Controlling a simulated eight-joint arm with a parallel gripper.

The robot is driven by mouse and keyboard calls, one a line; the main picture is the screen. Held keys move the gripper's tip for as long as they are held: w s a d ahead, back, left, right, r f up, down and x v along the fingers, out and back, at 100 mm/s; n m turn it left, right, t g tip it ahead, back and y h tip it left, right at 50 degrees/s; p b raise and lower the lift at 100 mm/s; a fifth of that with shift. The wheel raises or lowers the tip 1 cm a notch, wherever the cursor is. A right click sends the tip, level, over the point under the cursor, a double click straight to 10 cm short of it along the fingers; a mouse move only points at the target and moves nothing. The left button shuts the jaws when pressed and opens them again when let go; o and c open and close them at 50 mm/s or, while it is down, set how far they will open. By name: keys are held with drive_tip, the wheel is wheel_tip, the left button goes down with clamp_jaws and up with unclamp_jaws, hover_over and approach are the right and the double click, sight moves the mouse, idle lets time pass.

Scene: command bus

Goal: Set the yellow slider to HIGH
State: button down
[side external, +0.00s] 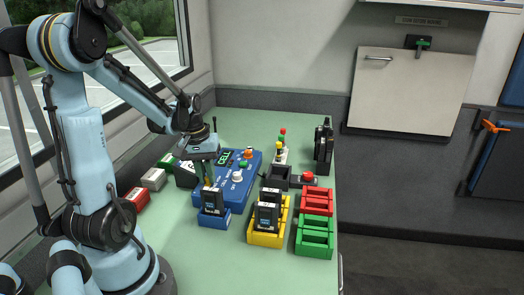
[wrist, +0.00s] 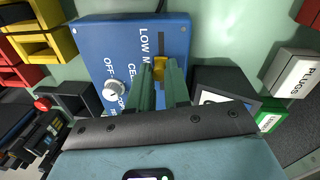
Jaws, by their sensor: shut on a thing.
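The yellow slider (wrist: 159,70) stands on the blue control box (wrist: 95,38), in a slot beside the printed words. "LOW" and a label starting with "M" are readable; the rest of that row is hidden behind a finger, so I cannot read the exact setting. The slider sits beside or just past the "M". My gripper (wrist: 161,78) is shut on the slider, with one green finger on each side. In the side external view, my gripper (side external: 207,175) reaches down onto the left part of the blue box (side external: 240,190), and the slider is hidden.
A dark box (wrist: 215,82) stands close to the right of my fingers in the wrist view. Yellow (side external: 265,239), red (side external: 317,203) and green trays (side external: 314,244) stand to the right on the bench.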

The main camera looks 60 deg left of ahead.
drive_tip(key=shift+w+a, duration=1.35)
drive_tip(key=c, duration=1.1)
unclamp_jaws()
drive_tip(key=shift+o, duration=0.2)
wheel_tip(320, 180, up, 12)
drive_tip(key=s, duration=0.1)
drive_tip(key=shift+a, duration=0.35)
drive_tip(key=shift+s+d, duration=0.1)
drive_tip(key=w+d+f+m+t, duration=0.1)
drive_tip(key=d+m+t, duration=0.1)
drive_tip(key=d, duration=0.6)
drive_tip(key=w+d+f+m+t, duration=0.1)
drive_tip(key=d+m+t, duration=0.1)
drive_tip(key=d+m, duration=0.3)
drive_tip(key=d+f+m+t, duration=0.1)
drive_tip(key=d+m+t, duration=0.1)
drive_tip(key=d, duration=0.8)
drive_tip(key=shift+w+d+f+m+y, duration=0.2)
drive_tip(key=shift+w+d+m+y, duration=0.2)
drive_tip(key=shift+m, duration=0.5)
